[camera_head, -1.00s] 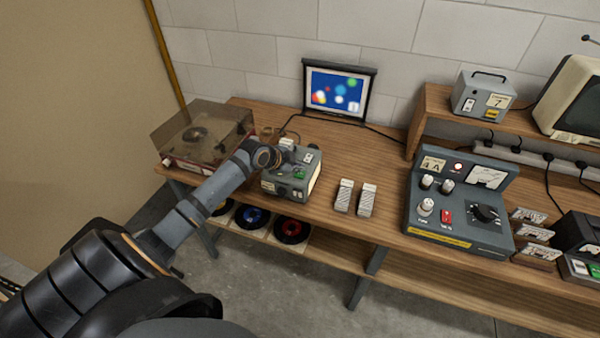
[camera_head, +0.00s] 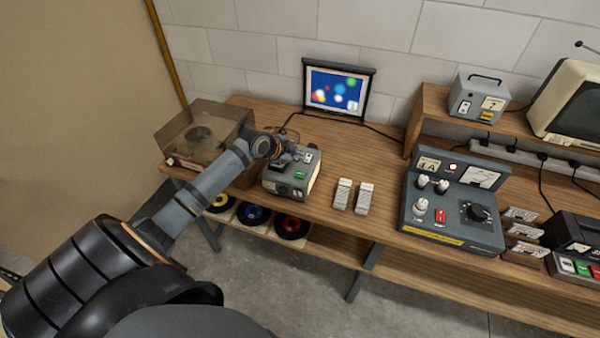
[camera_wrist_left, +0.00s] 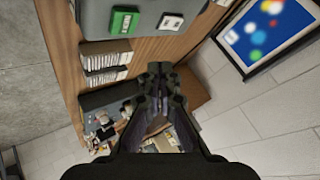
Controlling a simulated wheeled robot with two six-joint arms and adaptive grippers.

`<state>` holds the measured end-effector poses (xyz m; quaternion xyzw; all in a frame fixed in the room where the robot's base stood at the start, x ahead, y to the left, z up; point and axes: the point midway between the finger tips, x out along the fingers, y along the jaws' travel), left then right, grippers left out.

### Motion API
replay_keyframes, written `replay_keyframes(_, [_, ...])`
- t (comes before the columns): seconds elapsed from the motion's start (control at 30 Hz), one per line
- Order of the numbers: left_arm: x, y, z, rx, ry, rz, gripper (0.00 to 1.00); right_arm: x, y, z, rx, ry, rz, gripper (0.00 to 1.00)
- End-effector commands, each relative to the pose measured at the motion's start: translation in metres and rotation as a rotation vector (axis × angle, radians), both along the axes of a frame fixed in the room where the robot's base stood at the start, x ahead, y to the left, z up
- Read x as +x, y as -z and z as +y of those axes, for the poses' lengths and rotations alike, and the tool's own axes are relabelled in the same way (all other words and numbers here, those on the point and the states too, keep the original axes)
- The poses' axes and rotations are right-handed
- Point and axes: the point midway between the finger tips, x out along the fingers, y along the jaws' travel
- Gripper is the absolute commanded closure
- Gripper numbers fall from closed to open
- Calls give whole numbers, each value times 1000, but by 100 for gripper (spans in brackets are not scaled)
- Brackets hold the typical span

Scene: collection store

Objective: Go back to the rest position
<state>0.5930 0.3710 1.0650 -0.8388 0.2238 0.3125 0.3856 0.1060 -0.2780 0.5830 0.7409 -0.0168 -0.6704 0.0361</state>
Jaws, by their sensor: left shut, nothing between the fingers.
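My left gripper (camera_head: 285,154) is at the end of the arm that comes in from the left in the head view. It hangs just above the small grey box (camera_head: 306,181) with a green button. In the left wrist view the gripper (camera_wrist_left: 160,68) is shut with nothing in it, and the box's green button (camera_wrist_left: 124,21) shows at the top. I cannot tell from the head view whether the fingertips touch the box. My right gripper is in neither view.
A record player (camera_head: 203,134) with a tinted lid stands left of the arm. Records (camera_head: 255,214) lie on the shelf below.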

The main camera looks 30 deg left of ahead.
Motion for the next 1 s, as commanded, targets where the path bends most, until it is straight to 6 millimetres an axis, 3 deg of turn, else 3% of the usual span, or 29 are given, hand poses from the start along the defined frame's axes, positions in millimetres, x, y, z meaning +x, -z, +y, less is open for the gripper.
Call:
replay_keyframes(0.5, [0,0,0,0,0,0,100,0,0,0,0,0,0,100])
replay_keyframes(0.6, [-7,7,-9,-9,-3,19,100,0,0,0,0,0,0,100])
replay_keyframes(0.67, [-21,20,-25,-27,-12,56,100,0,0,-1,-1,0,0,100])
replay_keyframes(0.8, [-79,56,-78,-92,-94,187,100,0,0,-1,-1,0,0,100])
replay_keyframes(1.0, [-158,74,-120,-165,-297,329,100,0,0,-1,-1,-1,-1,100])
